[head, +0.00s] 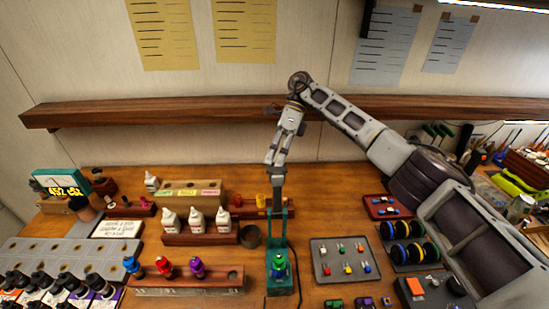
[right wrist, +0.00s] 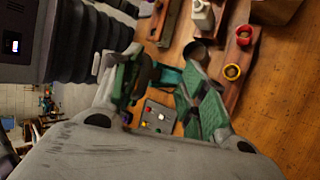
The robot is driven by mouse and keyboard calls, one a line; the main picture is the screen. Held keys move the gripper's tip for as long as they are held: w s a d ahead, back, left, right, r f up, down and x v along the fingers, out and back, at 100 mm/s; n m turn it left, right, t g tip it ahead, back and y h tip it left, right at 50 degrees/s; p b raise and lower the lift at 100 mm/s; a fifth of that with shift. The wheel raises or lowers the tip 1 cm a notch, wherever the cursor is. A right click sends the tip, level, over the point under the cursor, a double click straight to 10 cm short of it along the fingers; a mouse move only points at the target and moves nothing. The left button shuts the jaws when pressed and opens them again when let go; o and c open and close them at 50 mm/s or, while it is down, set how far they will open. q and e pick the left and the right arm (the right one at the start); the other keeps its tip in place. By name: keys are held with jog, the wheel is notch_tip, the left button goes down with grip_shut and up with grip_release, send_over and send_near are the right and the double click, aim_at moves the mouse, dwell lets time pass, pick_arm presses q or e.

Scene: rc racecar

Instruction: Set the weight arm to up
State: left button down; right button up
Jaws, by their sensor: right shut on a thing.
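A green press-like stand (head: 281,284) stands upright on the workbench at centre in the head view. A green-topped piece (head: 278,264) sits low on it. A dark upright bar (head: 277,198), which looks like the weight arm, rises above the stand's top. My right gripper (head: 274,160) reaches down from above and is shut on the upper end of this bar. The fingers hide the held end. In the right wrist view my right gripper (right wrist: 165,95) shows close up, with green parts around its fingers; the exact contact is hard to make out. My left gripper is not in view.
A rack with red, blue and purple pieces (head: 188,283) and white bottles (head: 196,220) stand left of the stand. A grey tray of small coloured parts (head: 345,260) lies to its right. A wooden shelf (head: 180,110) runs along the wall behind my arm.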

jog(key=shift+d+f, duration=0.2)
jog(key=shift+f, duration=0.35)
notch_tip(320, 180, up, 11)
jog(key=shift+a, duration=0.2)
dwell(0.7)
dwell(0.4)
